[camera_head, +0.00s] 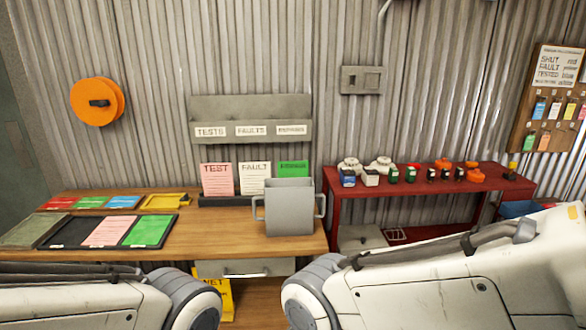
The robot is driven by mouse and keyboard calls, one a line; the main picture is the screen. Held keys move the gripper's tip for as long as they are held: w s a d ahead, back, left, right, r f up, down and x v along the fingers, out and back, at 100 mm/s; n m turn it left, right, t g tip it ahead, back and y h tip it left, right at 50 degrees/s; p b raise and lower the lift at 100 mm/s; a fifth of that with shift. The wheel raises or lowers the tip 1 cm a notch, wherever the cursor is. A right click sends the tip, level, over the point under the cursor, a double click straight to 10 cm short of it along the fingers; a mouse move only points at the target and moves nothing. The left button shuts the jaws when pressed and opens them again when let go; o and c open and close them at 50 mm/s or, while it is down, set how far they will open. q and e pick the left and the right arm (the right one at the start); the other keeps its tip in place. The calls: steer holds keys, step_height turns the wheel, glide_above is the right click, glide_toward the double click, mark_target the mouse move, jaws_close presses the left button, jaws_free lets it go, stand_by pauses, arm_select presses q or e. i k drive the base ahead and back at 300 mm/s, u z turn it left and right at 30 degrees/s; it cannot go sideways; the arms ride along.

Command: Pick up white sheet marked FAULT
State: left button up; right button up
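The white sheet marked FAULT (254,178) stands upright in a dark holder (226,201) at the back of the wooden desk. It is between a pink sheet marked TEST (216,179) and a green sheet (293,168). A grey container with two side handles (289,213) stands in front of the green sheet and hides its lower part. Neither gripper shows.
A grey wall rack (252,108) labelled TESTS, FAULTS and a third word hangs above the sheets. A dark tray (66,238) with pink and green sheets lies on the left of the desk (215,235). A red bench (420,182) with several small items stands right. Desk middle is clear.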

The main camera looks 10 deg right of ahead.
mark_target(253, 175)
steer(key=z, duration=1.05)
steer(key=i, duration=1.8)
steer(key=u, duration=2.55)
steer(key=i, duration=0.45)
steer(key=u, duration=0.05)
